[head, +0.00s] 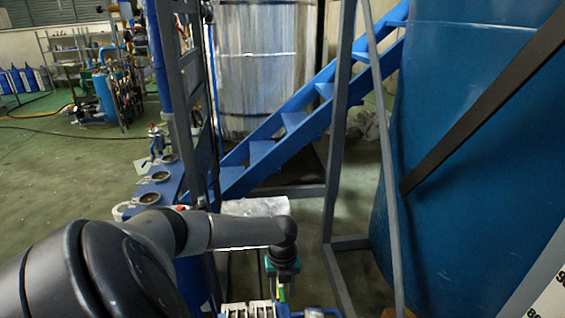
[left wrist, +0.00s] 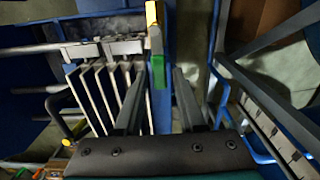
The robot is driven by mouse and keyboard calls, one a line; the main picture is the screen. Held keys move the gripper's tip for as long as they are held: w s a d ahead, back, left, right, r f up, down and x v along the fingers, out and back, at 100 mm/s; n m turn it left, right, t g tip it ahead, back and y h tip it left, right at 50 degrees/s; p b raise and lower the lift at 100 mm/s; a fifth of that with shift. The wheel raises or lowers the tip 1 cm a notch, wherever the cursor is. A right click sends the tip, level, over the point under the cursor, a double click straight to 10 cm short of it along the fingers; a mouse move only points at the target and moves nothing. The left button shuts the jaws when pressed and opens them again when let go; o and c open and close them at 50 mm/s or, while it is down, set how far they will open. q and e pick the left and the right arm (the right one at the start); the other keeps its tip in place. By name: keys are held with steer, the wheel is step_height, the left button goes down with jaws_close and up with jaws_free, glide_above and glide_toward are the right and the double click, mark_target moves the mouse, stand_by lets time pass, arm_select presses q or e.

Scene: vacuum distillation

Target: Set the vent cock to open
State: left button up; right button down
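A small upright piece with a yellow top and green lower part shows in the left wrist view (left wrist: 157,72); it may be the vent cock's handle, but I cannot tell its setting. It stands by a blue post beside a row of pale plates. My left gripper (left wrist: 164,78) is open, its two dark fingers apart and nothing clamped between them. The green piece appears close to the left finger's tip; I cannot tell whether they touch. In the head view my left gripper (head: 281,272) points down at the bottom centre, its fingertips hard to make out. My right gripper is not in view.
A ribbed pale unit (head: 248,310) lies below the gripper. Grey frame posts (head: 338,130) and a large blue tank (head: 470,170) stand to the right. Blue stairs (head: 293,120) and a metal tank (head: 262,65) are behind. Green floor is open at left.

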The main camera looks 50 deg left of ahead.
mark_target(282, 294)
arm_select(q)
steer(key=shift+o, duration=0.8)
step_height(282, 294, up, 15)
steer(key=p, duration=0.1)
steer(key=shift+r, duration=0.15)
